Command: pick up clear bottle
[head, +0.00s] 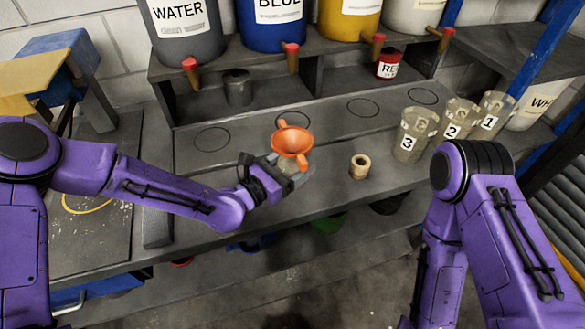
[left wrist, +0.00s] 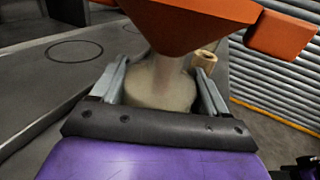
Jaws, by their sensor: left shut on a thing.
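The clear bottle (head: 297,182) is at the middle of the workbench, mostly hidden behind my left gripper and under an orange funnel (head: 292,142). In the left wrist view the cloudy, see-through bottle (left wrist: 160,84) stands between the two fingers, with the orange funnel (left wrist: 190,22) above it. My left gripper (head: 281,174) is shut on the bottle; it also shows in the left wrist view (left wrist: 160,95). I cannot tell whether the bottle's base touches the bench. My right arm shows at the right of the head view, but its gripper is out of frame.
A tan ring-shaped piece (head: 359,167) stands right of the bottle. Clear cups numbered 3 (head: 409,146), 2 (head: 452,130) and 1 (head: 490,122) stand farther right. Behind are a grey canister (head: 238,88), a red can (head: 389,65) and a shelf of large tapped containers.

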